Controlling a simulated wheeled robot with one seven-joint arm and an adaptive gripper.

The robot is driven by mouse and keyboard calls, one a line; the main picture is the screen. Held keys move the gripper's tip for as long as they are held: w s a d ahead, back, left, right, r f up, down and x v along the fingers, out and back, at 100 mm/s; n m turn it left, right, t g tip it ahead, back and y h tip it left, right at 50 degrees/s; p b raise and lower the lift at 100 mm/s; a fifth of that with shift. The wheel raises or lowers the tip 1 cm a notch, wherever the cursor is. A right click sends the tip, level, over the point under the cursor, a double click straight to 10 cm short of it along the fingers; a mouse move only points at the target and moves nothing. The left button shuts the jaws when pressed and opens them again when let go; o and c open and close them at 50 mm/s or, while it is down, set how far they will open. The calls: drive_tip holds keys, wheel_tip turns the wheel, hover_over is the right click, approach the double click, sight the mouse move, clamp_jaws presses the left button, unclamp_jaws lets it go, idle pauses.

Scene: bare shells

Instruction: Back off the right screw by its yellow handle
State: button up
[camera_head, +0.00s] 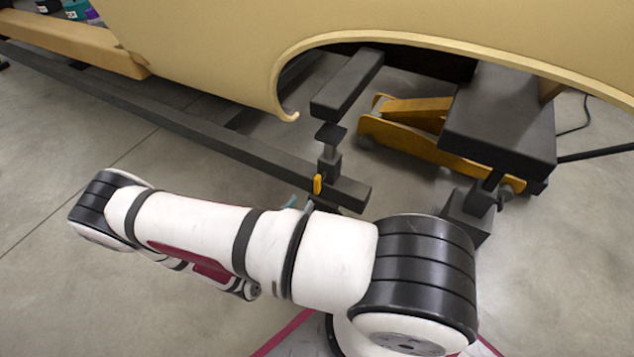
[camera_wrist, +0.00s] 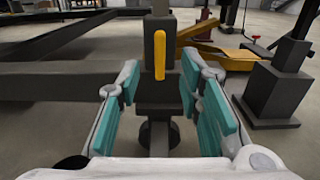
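The yellow handle (camera_head: 318,184) is a short upright bar on the near side of a dark screw stand (camera_head: 330,160), under the tan body shell. In the wrist view the handle (camera_wrist: 159,55) stands upright in front of the dark post. My gripper (camera_wrist: 160,92) is open, its teal-padded fingers spread left and right, with the handle centred between them in the picture. The handle appears beyond the fingertips, and I see no contact. In the head view my arm hides most of the gripper; only a bit of teal (camera_head: 291,202) shows just left of the handle.
The tan shell (camera_head: 200,45) overhangs the stand. A long dark beam (camera_head: 200,130) runs leftward from it. A yellow jack (camera_head: 405,125) and a dark block (camera_head: 500,115) stand to the right. In the wrist view another dark stand (camera_wrist: 275,95) is at right. Open floor (camera_head: 60,190) lies left.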

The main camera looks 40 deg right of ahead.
sight(315, 184)
drive_tip(key=b+x, duration=0.3)
drive_tip(key=x, duration=0.7)
drive_tip(key=shift+w+d, duration=0.15)
drive_tip(key=shift+d, duration=0.2)
clamp_jaws()
